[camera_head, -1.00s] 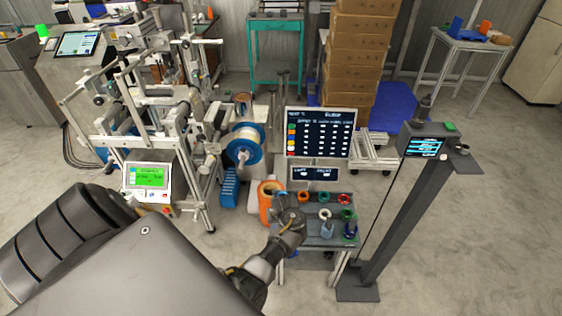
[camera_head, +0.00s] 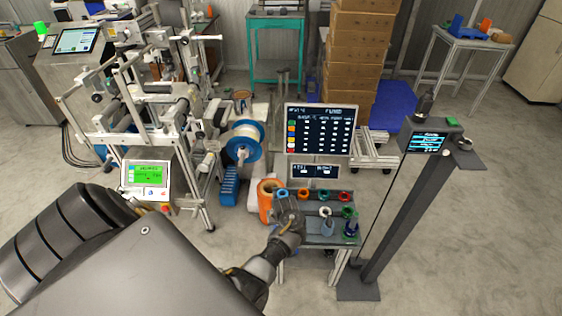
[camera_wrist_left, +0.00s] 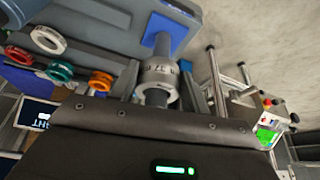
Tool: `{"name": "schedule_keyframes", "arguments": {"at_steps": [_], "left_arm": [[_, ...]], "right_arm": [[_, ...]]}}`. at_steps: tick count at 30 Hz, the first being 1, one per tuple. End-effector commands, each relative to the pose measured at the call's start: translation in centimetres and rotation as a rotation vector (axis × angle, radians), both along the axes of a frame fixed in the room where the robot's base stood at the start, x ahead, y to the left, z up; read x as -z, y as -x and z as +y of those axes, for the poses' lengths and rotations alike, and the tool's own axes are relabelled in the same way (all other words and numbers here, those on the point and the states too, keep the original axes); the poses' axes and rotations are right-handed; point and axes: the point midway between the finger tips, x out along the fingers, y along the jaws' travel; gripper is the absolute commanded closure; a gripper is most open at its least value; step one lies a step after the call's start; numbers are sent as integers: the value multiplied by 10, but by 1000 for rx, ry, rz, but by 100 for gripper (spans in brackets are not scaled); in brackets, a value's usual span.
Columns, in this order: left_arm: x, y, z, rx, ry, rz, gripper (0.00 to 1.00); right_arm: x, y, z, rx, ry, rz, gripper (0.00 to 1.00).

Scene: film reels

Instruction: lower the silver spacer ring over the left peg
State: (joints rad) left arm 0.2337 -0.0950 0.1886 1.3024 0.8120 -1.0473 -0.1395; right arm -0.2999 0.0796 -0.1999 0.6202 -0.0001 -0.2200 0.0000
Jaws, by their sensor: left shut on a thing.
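The silver spacer ring (camera_wrist_left: 158,77) is pinched between the fingers of my left gripper (camera_wrist_left: 160,88) in the left wrist view. A grey peg (camera_wrist_left: 162,46) rises from a blue square base (camera_wrist_left: 167,30). The peg appears to pass through the ring, with a dark round end (camera_wrist_left: 156,97) showing on the camera side. The ring is apart from the blue base. In the head view my left gripper (camera_head: 288,212) is over the left part of the small table (camera_head: 318,239) and hides the ring and the left peg. My right gripper is not in view.
Coloured rings lie on the table: orange (camera_head: 303,195), red (camera_head: 343,197) and white (camera_head: 324,212). A grey peg (camera_head: 328,228) and a peg with coloured rings (camera_head: 351,228) stand to the right. A display board (camera_head: 319,130) stands behind; a slanted column (camera_head: 405,210) is at right.

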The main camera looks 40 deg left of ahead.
Motion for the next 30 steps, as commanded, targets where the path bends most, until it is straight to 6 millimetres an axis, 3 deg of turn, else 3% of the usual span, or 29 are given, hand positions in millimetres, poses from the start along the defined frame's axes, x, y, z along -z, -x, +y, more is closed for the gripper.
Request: {"name": "schedule_keyframes", "arguments": {"at_steps": [29,30], "left_arm": [[8,-1,0,0,0,-1,79],[8,-1,0,0,0,-1,53]], "right_arm": [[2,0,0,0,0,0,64],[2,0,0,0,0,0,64]]}}
